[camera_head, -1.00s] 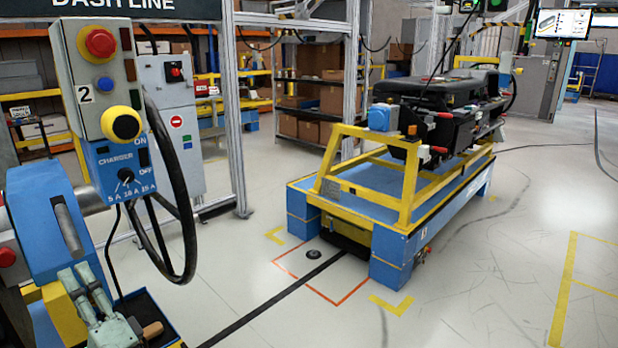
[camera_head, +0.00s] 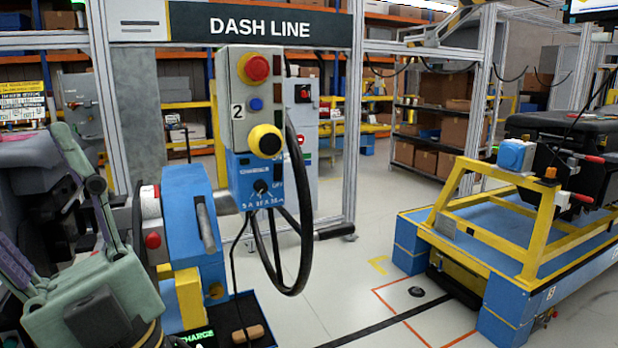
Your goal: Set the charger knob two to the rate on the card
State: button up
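The charger station marked 2 (camera_head: 240,105) hangs in the middle left of the head view. Its blue lower section bears a small black charger knob (camera_head: 260,186), with OFF to its right and a row of ampere marks below. The knob's pointing direction is too small to tell. A sheet with small text (camera_head: 22,100) shows at the far left and a white card (camera_head: 137,22) beside the DASH LINE sign; neither can be read.
Above the knob are a red button (camera_head: 256,68), a blue button (camera_head: 256,104) and a yellow-ringed black button (camera_head: 265,141). A thick black cable (camera_head: 300,235) loops below the station. A blue machine (camera_head: 190,230) stands between gripper and station. A blue-yellow cart (camera_head: 510,235) is at right.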

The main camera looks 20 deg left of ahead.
aim_at(260, 187)
jog(key=u, duration=1.25)
